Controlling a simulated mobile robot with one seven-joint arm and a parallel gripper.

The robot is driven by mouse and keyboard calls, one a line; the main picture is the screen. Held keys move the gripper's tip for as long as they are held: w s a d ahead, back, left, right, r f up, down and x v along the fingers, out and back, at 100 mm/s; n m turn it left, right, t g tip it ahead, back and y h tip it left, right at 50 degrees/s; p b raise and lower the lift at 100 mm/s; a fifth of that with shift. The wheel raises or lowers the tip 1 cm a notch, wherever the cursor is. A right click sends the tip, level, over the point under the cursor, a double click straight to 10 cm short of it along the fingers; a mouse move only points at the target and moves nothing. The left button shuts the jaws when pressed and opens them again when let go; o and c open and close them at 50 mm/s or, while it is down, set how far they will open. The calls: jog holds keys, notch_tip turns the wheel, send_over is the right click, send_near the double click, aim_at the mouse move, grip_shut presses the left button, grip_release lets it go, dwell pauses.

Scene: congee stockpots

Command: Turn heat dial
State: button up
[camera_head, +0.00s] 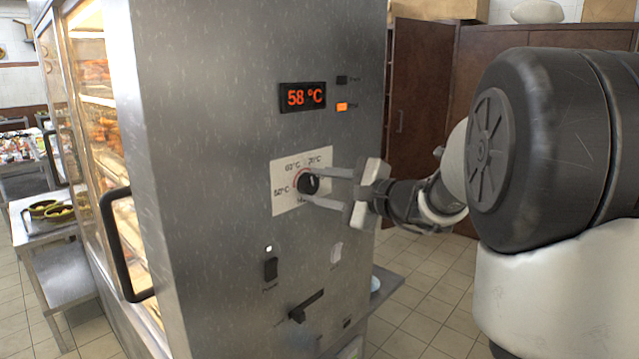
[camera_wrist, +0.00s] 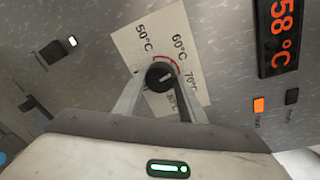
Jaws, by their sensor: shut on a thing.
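The heat dial (camera_head: 308,184) is a round black knob on a pale label plate (camera_head: 286,204) on the steel cabinet's control panel. The label carries temperature marks, with 50, 60 and 70 °C readable in the wrist view. My gripper (camera_head: 314,187) reaches in from the right and is shut on the dial, one finger on each side. In the wrist view the dial (camera_wrist: 160,76) sits between the two fingertips, and a white pointer line on it points towards the 70 °C side. A red arc is printed beside it. The display (camera_head: 303,96) reads 58 °C.
An orange-lit indicator (camera_head: 347,107) is beside the display. Below the dial are a black switch (camera_head: 270,269), a white switch (camera_head: 336,252) and a black lever (camera_head: 306,306). A glass door with a black handle (camera_head: 127,245) is on the left. Brown cupboards (camera_head: 419,96) stand behind.

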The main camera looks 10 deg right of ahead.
jog(key=m+y+p, duration=0.1)
jog(key=m+p, duration=0.2)
jog(key=m, duration=0.1)
jog(key=shift+w+d+r+m+g, duration=0.1)
jog(key=shift+m+g, duration=0.3)
jog(key=shift+m+p, duration=1.05)
jog(key=shift+m, duration=0.25)
jog(key=shift+f+y, duration=0.2)
jog(key=shift+y, duration=0.1)
jog(key=o, duration=1.1)
jog(key=shift+c, duration=0.2)
jog(key=v, duration=1.7)
jog(key=shift+r, duration=0.2)
jog(key=shift+d, duration=0.15)
